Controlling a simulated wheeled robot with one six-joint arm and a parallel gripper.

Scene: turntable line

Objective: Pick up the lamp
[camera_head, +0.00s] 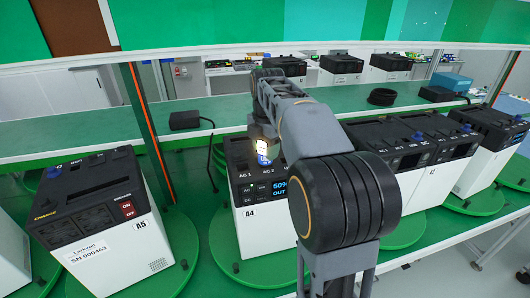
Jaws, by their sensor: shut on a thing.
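The lamp (263,148) is a small piece, glowing white-yellow at the top and blue lower down. It is above the black top of the box labelled A4 (251,222), by its AC sockets. My gripper (262,139) is at the lamp, shut on it, partly hidden behind my own grey arm. The fingertips are small and hard to make out. I cannot tell whether the lamp's lower end touches the box.
Box A5 (22,250) stands at the left and more white-and-black boxes (425,180) at the right, on green turntables (462,204). A green shelf (110,129) runs behind, with a black adapter (184,120) and a coiled cable (382,97). An orange-edged post (147,130) stands left of A4.

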